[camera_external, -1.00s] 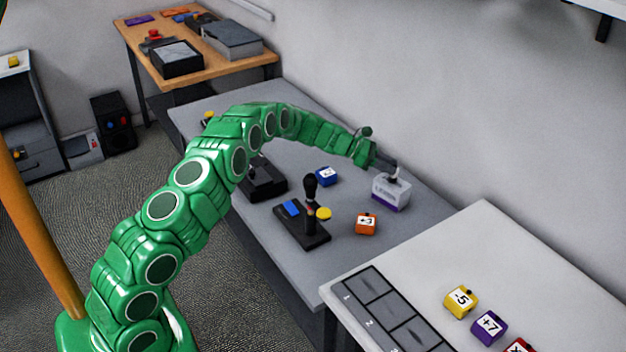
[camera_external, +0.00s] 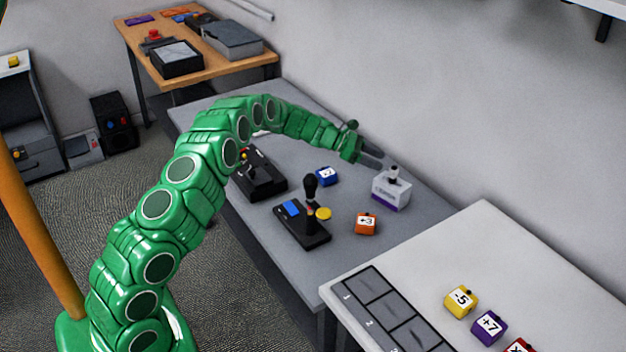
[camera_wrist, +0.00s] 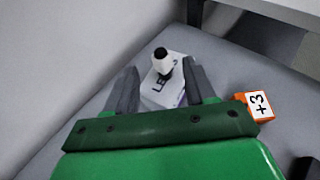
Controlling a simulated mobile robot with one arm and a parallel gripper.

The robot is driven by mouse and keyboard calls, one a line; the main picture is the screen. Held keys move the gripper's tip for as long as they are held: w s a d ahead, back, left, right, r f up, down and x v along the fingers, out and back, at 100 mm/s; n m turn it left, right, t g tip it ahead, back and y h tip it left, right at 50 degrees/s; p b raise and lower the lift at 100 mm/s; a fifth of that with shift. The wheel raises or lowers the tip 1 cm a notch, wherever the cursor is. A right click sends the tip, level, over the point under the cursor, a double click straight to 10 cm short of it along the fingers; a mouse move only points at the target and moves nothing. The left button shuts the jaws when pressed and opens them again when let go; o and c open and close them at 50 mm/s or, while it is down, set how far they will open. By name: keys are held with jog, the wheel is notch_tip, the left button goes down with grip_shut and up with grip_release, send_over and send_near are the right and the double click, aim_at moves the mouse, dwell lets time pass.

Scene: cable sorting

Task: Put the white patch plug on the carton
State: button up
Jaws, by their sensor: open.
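The white patch plug (camera_external: 393,173) stands on top of the white carton (camera_external: 388,195), which has a purple lower edge and sits on the grey table near the wall. In the wrist view the plug (camera_wrist: 162,60) shows a dark tip and rests on the carton's (camera_wrist: 165,88) top, which has dark lettering. My gripper (camera_external: 377,158) is open and empty, to the left of the plug and apart from it. In the wrist view my gripper's two fingers (camera_wrist: 158,82) are spread, with the plug beyond and between them.
An orange +3 cube (camera_external: 366,223), a blue cube (camera_external: 327,176) and a black joystick unit (camera_external: 303,225) stand near the carton. Another black controller (camera_external: 262,178) lies under my arm. A lighter table (camera_external: 420,265) with several cubes is at front right. The wall is close behind the carton.

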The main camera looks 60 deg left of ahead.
jog(key=v, duration=0.7)
jog(key=shift+s, duration=0.15)
jog(key=shift+r, duration=0.1)
jog(key=s+d+r+m+g, duration=0.1)
jog(key=s+d+r+m, duration=0.15)
jog(key=d, duration=0.35)
jog(key=s+d+r+m+g+h, duration=0.1)
jog(key=d+r+m+g, duration=0.1)
jog(key=d+r, duration=0.3)
jog(key=s+d+r+m+g, duration=0.1)
jog(key=s+d+r+m, duration=0.15)
jog(key=d, duration=0.45)
jog(key=s+d+r+m+g+y, duration=0.2)
jog(key=s+d+r+m+g, duration=0.35)
jog(key=s+d, duration=0.8)
jog(key=s+d+r+m+y, duration=0.15)
jog(key=s+m, duration=0.25)
jog(key=s, duration=0.4)
jog(key=s+d+r+m+y, duration=0.15)
jog(key=s+m, duration=0.25)
jog(key=s, duration=0.4)
jog(key=s+a+f+m+g+y, duration=0.1)
jog(key=s+a+m+y, duration=0.1)
jog(key=s, duration=1)
jog(key=s+a+f+m+g+y, duration=0.1)
jog(key=s+a+m+y, duration=0.2)
jog(key=s, duration=0.9)
jog(key=shift+s+a+m+y, duration=0.25)
jog(key=shift+a+m, duration=0.4)
jog(key=shift+a, duration=0.4)
